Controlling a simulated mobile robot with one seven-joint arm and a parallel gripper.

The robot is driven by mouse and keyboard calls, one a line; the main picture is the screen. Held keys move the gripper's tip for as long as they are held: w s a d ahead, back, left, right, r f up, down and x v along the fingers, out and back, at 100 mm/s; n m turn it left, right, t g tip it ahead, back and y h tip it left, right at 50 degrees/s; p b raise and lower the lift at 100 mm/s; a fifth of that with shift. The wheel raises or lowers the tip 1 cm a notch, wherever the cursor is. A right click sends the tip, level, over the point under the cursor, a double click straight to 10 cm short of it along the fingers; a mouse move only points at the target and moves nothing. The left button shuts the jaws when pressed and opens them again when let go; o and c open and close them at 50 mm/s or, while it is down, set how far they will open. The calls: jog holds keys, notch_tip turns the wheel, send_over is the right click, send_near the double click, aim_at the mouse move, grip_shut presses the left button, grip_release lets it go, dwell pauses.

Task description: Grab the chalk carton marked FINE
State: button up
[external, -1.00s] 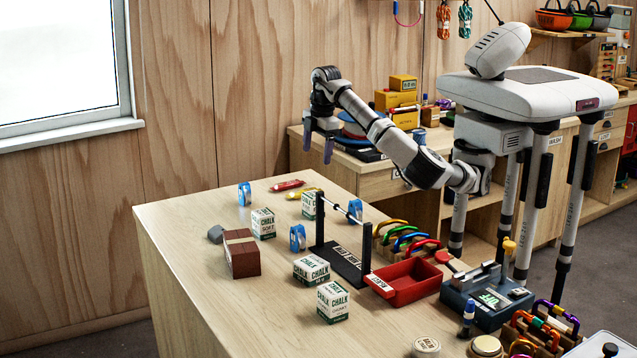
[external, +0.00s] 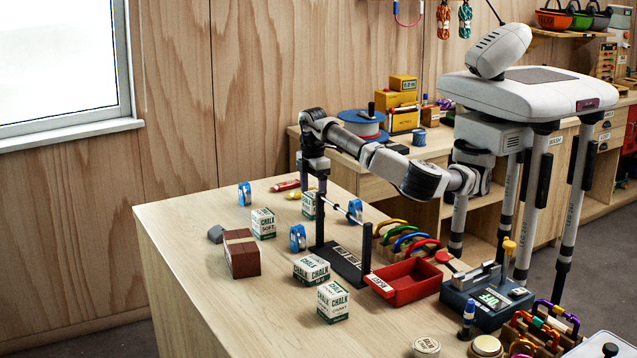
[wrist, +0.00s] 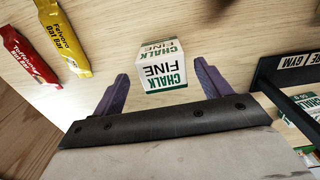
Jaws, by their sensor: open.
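The chalk carton marked FINE (wrist: 163,66), white with a green band, stands on the wooden table in the wrist view. In the external view the carton (external: 308,206) is at the back of the table, partly hidden by a black rack post. My gripper (external: 314,187) points down right at the carton. In the wrist view my gripper's (wrist: 160,79) two purple fingers are spread, one on each side of the carton. The gripper is open; I cannot tell whether a finger touches the carton.
The black rack with a bar (external: 345,262) stands close by. A red bar (wrist: 28,57) and a yellow bar (wrist: 66,38) lie to the left in the wrist view. Other chalk cartons, SOFT (external: 263,224) among them, a brown block (external: 242,258) and a red tray (external: 408,286) are nearer the front.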

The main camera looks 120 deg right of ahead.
aim_at(313, 194)
notch_tip(313, 194, down, 4)
jog(key=shift+a+f+p, duration=0.15)
jog(key=shift+p, duration=0.25)
jog(key=c, duration=1.1)
notch_tip(313, 194, up, 28)
jog(key=p, duration=0.3)
jog(key=shift+p, duration=0.3)
